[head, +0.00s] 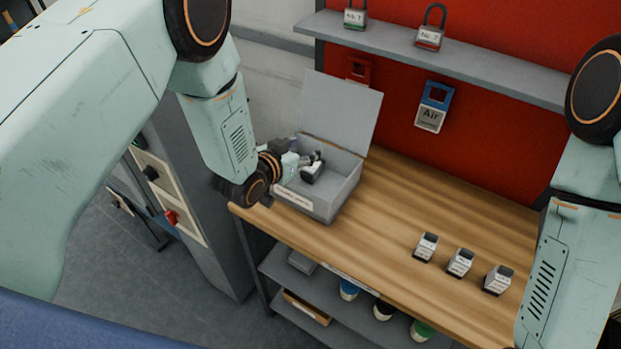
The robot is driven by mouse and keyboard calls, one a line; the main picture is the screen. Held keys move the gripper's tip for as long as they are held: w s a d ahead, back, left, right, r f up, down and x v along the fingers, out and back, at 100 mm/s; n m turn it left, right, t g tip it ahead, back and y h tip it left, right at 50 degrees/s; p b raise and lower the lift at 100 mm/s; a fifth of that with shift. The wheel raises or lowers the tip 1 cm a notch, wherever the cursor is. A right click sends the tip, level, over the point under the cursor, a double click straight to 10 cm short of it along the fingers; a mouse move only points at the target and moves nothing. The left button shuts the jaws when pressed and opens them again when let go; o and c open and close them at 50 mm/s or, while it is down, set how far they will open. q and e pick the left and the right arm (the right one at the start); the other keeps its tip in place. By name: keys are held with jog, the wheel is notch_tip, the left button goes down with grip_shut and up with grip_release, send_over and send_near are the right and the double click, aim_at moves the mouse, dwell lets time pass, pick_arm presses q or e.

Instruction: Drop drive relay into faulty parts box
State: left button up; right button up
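The grey metal box (336,199) stands on the left end of the wooden bench, its lid raised at the back and a pale label on its front. The label is too small to read surely. My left gripper (313,165) is over the box opening, reaching in from the left. A small white and black shape shows at its fingers, but I cannot tell whether it is a held relay or part of the gripper. Three small white and black relay-like blocks, a left one (425,247), a middle one (460,263) and a right one (498,280), stand in a row on the bench.
The wooden bench (390,220) is clear between the box and the blocks. A shelf (450,62) with two padlocks runs above, and an Air tag (431,118) hangs on the red panel. Cups and a tray sit on the lower shelf. A grey cabinet (205,215) stands left.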

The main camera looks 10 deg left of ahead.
pick_arm(q)
jog(key=shift+d, duration=0.25)
jog(key=v, duration=1.1)
jog(key=shift+s+a+r, duration=0.25)
jog(key=shift+s, duration=0.05)
jog(key=shift+d, duration=0.1)
